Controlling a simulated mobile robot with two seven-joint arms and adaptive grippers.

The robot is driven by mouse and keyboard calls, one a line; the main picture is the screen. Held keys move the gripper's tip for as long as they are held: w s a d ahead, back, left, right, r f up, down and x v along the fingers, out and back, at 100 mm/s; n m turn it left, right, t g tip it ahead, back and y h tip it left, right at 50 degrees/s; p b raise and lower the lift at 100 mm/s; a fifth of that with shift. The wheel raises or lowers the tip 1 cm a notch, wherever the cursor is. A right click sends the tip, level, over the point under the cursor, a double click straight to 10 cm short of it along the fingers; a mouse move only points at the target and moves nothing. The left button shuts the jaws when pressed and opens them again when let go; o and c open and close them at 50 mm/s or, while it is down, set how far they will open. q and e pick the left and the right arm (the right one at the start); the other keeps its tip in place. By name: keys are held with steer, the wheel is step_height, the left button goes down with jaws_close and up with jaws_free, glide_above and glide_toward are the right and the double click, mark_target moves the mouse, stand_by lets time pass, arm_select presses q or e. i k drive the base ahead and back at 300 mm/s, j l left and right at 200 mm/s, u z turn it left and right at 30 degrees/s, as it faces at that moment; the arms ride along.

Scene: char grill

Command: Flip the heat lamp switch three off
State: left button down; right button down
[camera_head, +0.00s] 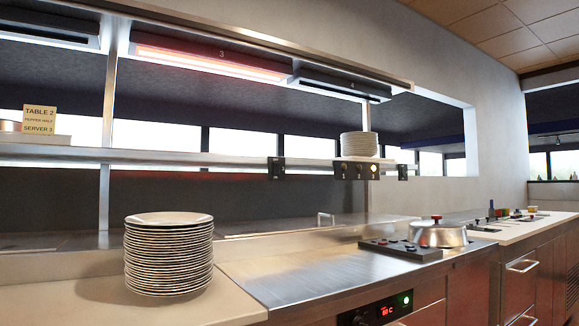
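The heat lamp marked 3 (210,64) hangs under the upper hood and glows red-orange along its length. A dark switch panel (357,178) is on the front edge of the pass shelf, below a small plate stack. It carries several small round switches, and the rightmost (374,169) shows a bright light. The switch labels are too small to read for sure. Other dark boxes sit on the shelf edge to its left (276,168) and right (403,172). Neither of my grippers is in view.
Unlit lamps hang left (50,34) and right, marked 4 (335,86). A tall plate stack (168,255) stands on the front counter.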

mark_target(276, 165)
steer(key=i+l+z, duration=0.25)
steer(key=i+l, duration=0.15)
steer(key=i+l+z, duration=0.25)
steer(key=i, duration=0.3)
